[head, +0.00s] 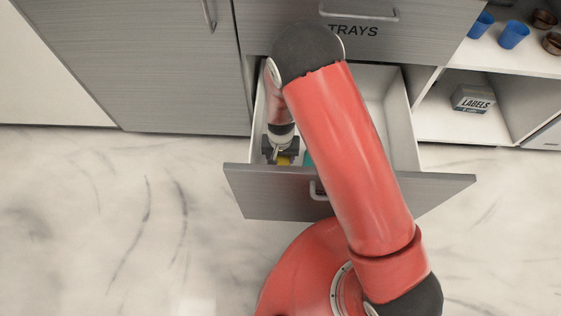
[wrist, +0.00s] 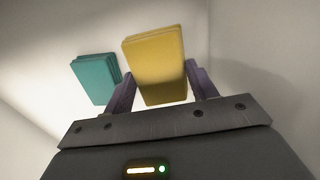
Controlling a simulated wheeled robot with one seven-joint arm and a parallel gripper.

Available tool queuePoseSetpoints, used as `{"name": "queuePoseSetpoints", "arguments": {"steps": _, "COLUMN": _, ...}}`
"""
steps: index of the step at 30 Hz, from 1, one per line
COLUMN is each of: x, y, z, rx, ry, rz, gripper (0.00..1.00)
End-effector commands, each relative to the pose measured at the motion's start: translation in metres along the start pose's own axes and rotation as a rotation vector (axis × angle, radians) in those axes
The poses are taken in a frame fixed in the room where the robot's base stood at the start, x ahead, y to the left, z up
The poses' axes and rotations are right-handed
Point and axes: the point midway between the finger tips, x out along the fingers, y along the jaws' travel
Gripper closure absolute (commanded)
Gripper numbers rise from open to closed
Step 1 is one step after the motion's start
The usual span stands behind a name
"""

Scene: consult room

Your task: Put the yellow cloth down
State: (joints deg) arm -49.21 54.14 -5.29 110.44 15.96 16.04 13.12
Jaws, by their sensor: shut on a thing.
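The yellow cloth (wrist: 153,62) is a folded flat block between the two fingers of my gripper (wrist: 162,88) in the wrist view. My gripper is shut on it. In the head view my gripper (head: 281,154) is inside the open drawer (head: 400,118), near its left wall and front. Only a small bit of the yellow cloth (head: 284,160) shows there, under the fingers. Whether the cloth touches the drawer floor cannot be told.
A teal folded cloth (wrist: 95,79) lies in the drawer, left of the yellow one in the wrist view. A closed drawer marked TRAYS (head: 300,12) is above. Open shelves at right hold blue cups (head: 512,34) and a LABELS box (head: 473,98).

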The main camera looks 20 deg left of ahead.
Motion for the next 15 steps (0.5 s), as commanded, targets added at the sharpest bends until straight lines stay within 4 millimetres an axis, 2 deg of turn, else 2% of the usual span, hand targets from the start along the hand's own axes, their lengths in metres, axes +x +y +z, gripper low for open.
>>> {"name": "queuePoseSetpoints", "arguments": {"steps": 7, "x": 0.033, "y": 0.001, "z": 0.001, "rx": 0.001, "ry": -0.003, "rz": 0.001, "gripper": 0.67}}
{"name": "queuePoseSetpoints", "arguments": {"steps": 15, "x": 0.036, "y": 0.000, "z": 0.000, "rx": 0.000, "ry": 0.000, "rz": 0.000, "gripper": 0.67}}
